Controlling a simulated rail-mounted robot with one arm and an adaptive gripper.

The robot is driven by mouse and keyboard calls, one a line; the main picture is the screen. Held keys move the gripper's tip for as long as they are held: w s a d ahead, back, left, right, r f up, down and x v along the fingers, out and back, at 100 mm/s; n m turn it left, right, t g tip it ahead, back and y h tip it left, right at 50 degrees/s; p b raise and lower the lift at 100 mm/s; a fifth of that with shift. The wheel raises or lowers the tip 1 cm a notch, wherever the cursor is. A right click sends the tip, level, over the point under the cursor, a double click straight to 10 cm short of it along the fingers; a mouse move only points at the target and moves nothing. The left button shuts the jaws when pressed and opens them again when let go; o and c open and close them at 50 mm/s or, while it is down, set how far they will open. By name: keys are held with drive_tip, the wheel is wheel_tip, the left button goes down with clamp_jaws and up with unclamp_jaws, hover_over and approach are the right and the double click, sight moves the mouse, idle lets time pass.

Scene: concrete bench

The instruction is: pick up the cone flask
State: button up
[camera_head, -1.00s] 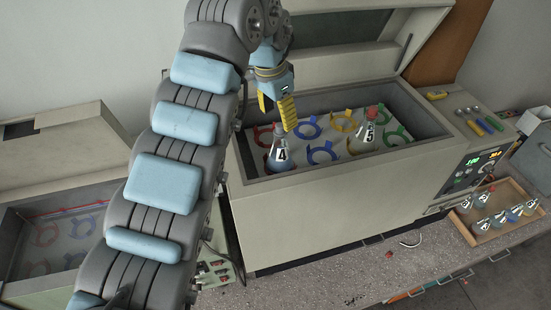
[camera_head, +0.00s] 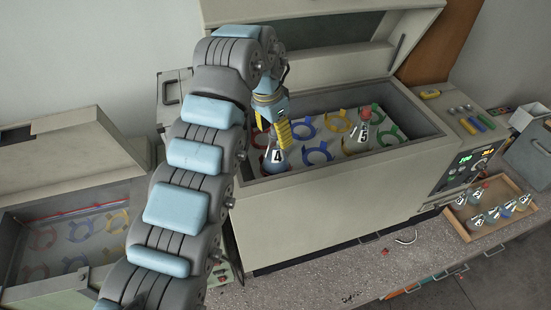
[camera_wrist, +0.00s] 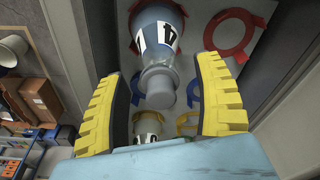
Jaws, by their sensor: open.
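A cone flask labelled 4 (camera_head: 277,159) with blue contents stands at the left end inside the open box-shaped bath, among coloured ring holders. My gripper (camera_head: 275,138) is right above and around its top, with its yellow fingers spread. In the wrist view the flask (camera_wrist: 158,30) is at top centre, its grey stopper (camera_wrist: 160,88) lying between the two open fingers, with gaps on both sides. I see no finger touching it. A second cone flask labelled 5 (camera_head: 363,130), with a red stopper, stands further right in the bath.
The bath's walls (camera_head: 345,160) surround the flasks closely, and its raised lid (camera_head: 335,60) stands behind. Several more flasks sit in a wooden tray (camera_head: 483,235) on the bench at right. Another open bath (camera_head: 80,255) is at left. Empty rings lie between flasks 4 and 5.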

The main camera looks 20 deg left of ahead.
drive_tip(key=shift+w+f, duration=0.1)
drive_tip(key=shift+f, duration=1)
clamp_jaws()
